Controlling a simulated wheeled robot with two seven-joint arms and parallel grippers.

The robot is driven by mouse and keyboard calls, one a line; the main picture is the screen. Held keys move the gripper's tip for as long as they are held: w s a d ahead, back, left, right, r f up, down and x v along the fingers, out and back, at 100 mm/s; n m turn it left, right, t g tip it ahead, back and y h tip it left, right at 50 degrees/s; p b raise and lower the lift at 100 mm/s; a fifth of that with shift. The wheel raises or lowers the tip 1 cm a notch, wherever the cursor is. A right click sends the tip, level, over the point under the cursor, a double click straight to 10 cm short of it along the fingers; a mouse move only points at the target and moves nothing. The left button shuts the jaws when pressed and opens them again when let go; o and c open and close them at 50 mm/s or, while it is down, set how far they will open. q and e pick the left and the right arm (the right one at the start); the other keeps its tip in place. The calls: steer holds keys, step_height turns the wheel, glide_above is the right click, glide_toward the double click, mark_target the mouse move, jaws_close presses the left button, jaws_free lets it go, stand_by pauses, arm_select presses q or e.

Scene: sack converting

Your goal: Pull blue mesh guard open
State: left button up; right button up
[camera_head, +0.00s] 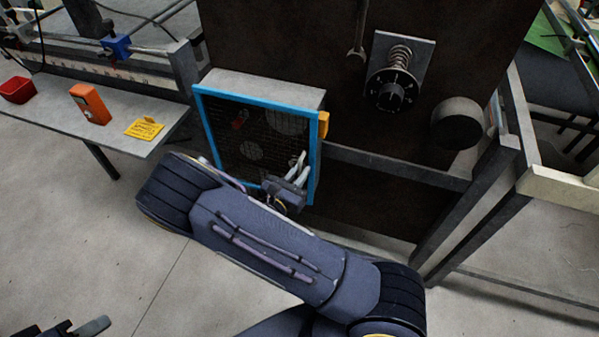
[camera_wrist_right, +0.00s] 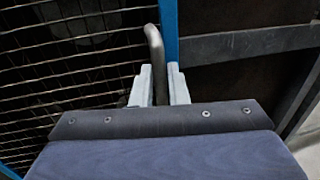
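The blue mesh guard (camera_head: 204,122) is a blue-framed wire mesh panel on the front of a grey box on the dark machine. It looks closed against the box. In the right wrist view its mesh (camera_wrist_right: 75,75) fills the left side and its blue edge (camera_wrist_right: 169,30) runs upright. A grey bent bar handle (camera_wrist_right: 155,50) stands by that edge. My right gripper (camera_head: 300,166) is at the guard's lower right. Its pale fingers (camera_wrist_right: 159,88) lie on both sides of the handle and appear closed on it. Part of my left gripper (camera_head: 88,328) shows at the bottom left, cut off.
A yellow-orange latch-like block (camera_head: 323,125) sits on the box's right side. A metal frame (camera_head: 480,205) stands at right. Floor in front is clear.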

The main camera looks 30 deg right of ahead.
jaws_close()
